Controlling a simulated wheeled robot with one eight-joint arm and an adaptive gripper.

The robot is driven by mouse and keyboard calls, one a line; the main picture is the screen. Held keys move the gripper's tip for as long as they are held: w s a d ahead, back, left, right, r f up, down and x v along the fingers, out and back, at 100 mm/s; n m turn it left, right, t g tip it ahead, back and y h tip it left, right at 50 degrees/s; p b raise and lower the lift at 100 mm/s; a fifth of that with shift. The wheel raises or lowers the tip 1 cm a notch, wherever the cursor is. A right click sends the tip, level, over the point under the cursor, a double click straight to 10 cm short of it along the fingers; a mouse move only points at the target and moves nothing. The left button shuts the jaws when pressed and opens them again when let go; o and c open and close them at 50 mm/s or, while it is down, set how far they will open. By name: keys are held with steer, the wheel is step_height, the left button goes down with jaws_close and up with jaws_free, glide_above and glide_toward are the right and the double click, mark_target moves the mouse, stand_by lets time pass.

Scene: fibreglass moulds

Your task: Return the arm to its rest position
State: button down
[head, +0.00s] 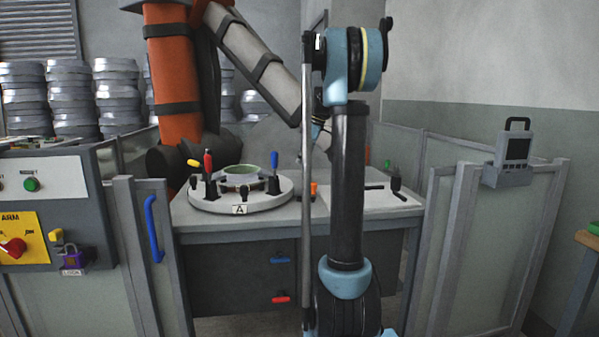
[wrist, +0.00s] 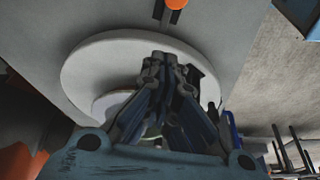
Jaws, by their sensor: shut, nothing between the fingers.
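My arm stands upright in the middle of the head view, its blue joint at the top and dark link below, in front of the work table (head: 230,229). My gripper (wrist: 158,58) shows in the wrist view, its dark fingers drawn together with nothing between them. It is above the white round plate (wrist: 85,68), which it partly covers. In the head view the gripper is mostly hidden behind my arm.
A large orange and grey industrial arm (head: 174,65) rises behind the table. Fence panels flank it, with an open gate (head: 143,260) at left. A control cabinet (head: 60,210) with a purple padlock is at left. A pendant (head: 514,150) sits on the right fence. Grey moulds are stacked behind.

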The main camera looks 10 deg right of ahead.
steer(key=shift+d+r, duration=0.15)
steer(key=shift+r, duration=0.4)
steer(key=s+a+f+m+h, duration=0.1)
steer(key=s+a+f+m, duration=0.15)
steer(key=s, duration=0.85)
steer(key=s+a+f+m+h, duration=0.1)
steer(key=s+f+m, duration=0.3)
steer(key=s, duration=0.8)
steer(key=s+d+f+m+t+h, duration=0.1)
steer(key=s+f+m, duration=0.6)
steer(key=s+f, duration=1.1)
steer(key=shift+s+m+h, duration=0.3)
steer(key=shift+s+m, duration=0.05)
steer(key=shift+s, duration=0.8)
steer(key=shift+f, duration=0.1)
